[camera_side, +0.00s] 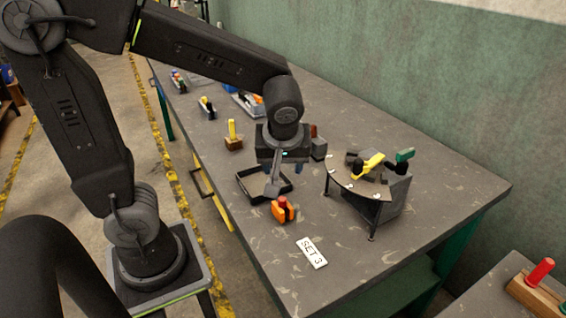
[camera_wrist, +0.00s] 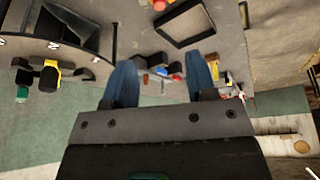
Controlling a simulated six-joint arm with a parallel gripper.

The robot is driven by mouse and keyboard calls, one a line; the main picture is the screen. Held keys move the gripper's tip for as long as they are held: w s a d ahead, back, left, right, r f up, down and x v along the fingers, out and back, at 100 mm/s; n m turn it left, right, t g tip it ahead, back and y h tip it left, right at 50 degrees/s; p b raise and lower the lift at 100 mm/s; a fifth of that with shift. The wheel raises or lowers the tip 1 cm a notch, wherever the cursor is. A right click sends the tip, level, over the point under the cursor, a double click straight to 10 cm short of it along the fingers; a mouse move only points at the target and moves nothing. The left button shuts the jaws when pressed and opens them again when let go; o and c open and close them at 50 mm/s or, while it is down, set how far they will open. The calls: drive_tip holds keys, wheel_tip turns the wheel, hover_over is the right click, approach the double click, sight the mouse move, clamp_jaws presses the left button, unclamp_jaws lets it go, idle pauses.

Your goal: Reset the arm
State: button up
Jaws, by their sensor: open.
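My gripper (camera_side: 286,170) hangs over the work table (camera_side: 420,240), at the black tray (camera_side: 244,194) in the side view. In the wrist view its two blue fingers stand wide apart (camera_wrist: 160,85), with nothing visibly held between them. The tray also shows in the wrist view (camera_wrist: 166,38), beyond the fingers, and looks empty. In the side view the gripper hides part of the tray. I cannot tell the gripper's exact height above the table.
An orange block with a red knob (camera_side: 283,210) sits before the tray. A dark stand (camera_side: 385,205) holds yellow-handled (camera_side: 372,163) and green-topped (camera_side: 405,155) pieces. A yellow peg on a wooden block (camera_side: 233,142) stands behind left. A "SET 3" card (camera_side: 312,253) lies in front; the table's front right is clear.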

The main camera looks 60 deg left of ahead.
drive_tip(key=s+d+r+m+t+h, duration=0.3)
drive_tip(key=s+r+m, duration=0.2)
drive_tip(key=s+m, duration=0.3)
drive_tip(key=m, duration=0.4)
drive_tip(key=shift+s+r+t+h, duration=0.2)
drive_tip(key=shift+t+h, duration=0.1)
drive_tip(key=shift+h, duration=0.1)
